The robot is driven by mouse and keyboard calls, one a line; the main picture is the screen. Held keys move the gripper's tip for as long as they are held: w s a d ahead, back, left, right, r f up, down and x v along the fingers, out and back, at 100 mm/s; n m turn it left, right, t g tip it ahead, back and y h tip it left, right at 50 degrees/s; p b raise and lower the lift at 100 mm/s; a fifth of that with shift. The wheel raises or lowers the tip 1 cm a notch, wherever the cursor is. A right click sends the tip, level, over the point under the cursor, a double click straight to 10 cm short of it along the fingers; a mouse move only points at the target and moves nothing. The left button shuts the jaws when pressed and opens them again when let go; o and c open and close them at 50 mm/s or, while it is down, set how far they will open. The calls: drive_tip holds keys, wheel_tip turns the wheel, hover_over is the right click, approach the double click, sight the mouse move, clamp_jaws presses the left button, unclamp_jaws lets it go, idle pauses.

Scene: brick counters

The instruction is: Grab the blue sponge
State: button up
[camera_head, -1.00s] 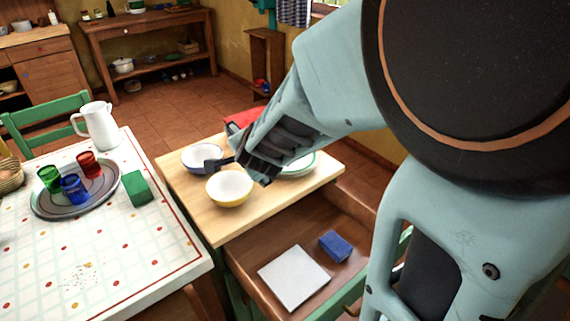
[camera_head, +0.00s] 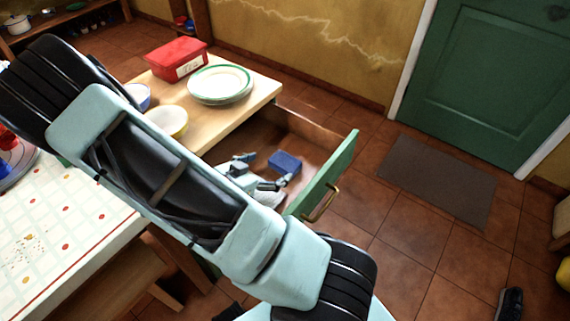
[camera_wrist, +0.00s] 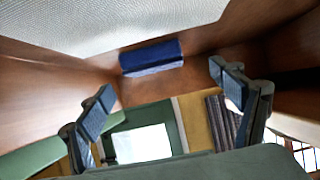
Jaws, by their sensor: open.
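The blue sponge (camera_head: 286,162) lies in the open wooden drawer (camera_head: 312,135), near its green front. It also shows in the wrist view (camera_wrist: 152,57), between and beyond my spread fingers. My gripper (camera_head: 266,169) is open and empty at the drawer, just to the left of the sponge in the head view. In the wrist view my fingers (camera_wrist: 160,82) stand wide apart with nothing between the pads. I cannot tell whether a fingertip touches the sponge. A white flat sheet (camera_wrist: 140,22) lies beside it, mostly hidden behind my gripper in the head view.
The drawer's green front (camera_head: 328,175) and side walls are close around my gripper. Above the drawer, the wooden counter (camera_head: 215,125) holds stacked plates (camera_head: 220,84), a red box (camera_head: 176,59) and bowls. The floor right of the drawer is clear up to a dark mat (camera_head: 437,180).

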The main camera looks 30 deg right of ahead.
sight(284, 162)
drive_tip(key=shift+d+f, duration=0.3)
drive_tip(key=shift+f, duration=0.15)
drive_tip(key=x, duration=0.2)
drive_tip(key=b+x, duration=0.1)
drive_tip(key=x, duration=0.1)
drive_tip(key=b+x, duration=0.1)
drive_tip(key=x, duration=0.1)
drive_tip(key=shift+s+d+r, duration=0.2)
drive_tip(key=shift+d+r, duration=0.05)
drive_tip(key=shift+d, duration=0.3)
drive_tip(key=shift+c, duration=0.6)
